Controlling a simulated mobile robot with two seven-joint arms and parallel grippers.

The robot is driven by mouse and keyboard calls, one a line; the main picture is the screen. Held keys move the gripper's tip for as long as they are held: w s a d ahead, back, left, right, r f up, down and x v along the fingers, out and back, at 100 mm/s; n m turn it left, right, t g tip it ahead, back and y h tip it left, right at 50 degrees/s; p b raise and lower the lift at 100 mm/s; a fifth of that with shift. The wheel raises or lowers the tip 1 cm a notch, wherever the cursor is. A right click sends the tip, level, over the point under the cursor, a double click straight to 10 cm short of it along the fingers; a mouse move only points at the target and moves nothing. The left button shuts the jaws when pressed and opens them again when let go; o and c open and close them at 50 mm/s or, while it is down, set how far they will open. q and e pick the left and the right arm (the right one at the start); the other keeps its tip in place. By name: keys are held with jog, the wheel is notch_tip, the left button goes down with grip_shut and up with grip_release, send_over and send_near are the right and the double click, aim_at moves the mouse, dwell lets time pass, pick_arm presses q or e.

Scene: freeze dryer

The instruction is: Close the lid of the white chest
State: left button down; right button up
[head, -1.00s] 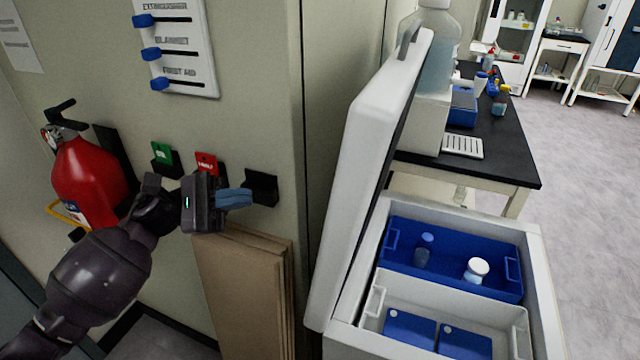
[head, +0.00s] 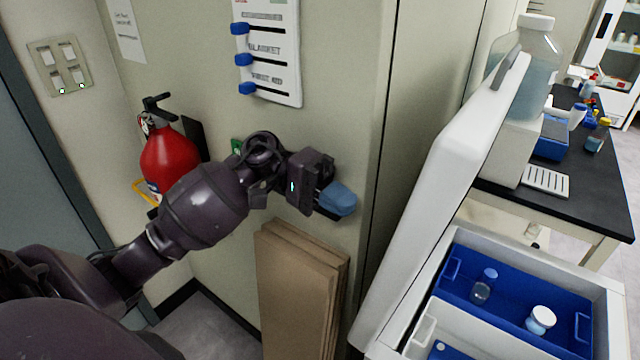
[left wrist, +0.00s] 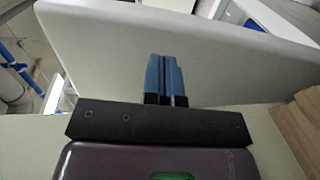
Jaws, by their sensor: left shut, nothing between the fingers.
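The white chest (head: 457,243) stands at the lower right of the head view. Its white lid (head: 440,190) is open, standing up and leaning left, with a grey handle at its top edge. The outer face of the lid (left wrist: 205,60) spans the left wrist view, ahead of the fingers. My left gripper (head: 338,199) is shut and empty, its blue fingers pointing right toward the lid, with a gap between them in the head view. The fingers also show in the left wrist view (left wrist: 164,75); whether they touch the lid there I cannot tell. My right gripper is out of view.
Inside the chest are a blue bin (head: 510,300) with two small containers and a white bin. Brown boards (head: 295,290) lean on the wall below my left gripper. A red extinguisher (head: 168,160) hangs at left. A black-topped bench (head: 600,200) stands behind the chest.

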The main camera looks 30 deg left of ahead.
aim_at(395, 232)
pick_arm(q)
jog(key=d, duration=0.1)
jog(key=d+p, duration=0.1)
jog(key=d, duration=0.3)
jog(key=shift+s+d+f, duration=0.1)
jog(key=shift+d+f, duration=0.05)
jog(key=shift+f, duration=0.1)
jog(key=shift+d+f+p, duration=0.25)
jog(key=shift+d+p, duration=0.05)
jog(key=shift+d, duration=0.4)
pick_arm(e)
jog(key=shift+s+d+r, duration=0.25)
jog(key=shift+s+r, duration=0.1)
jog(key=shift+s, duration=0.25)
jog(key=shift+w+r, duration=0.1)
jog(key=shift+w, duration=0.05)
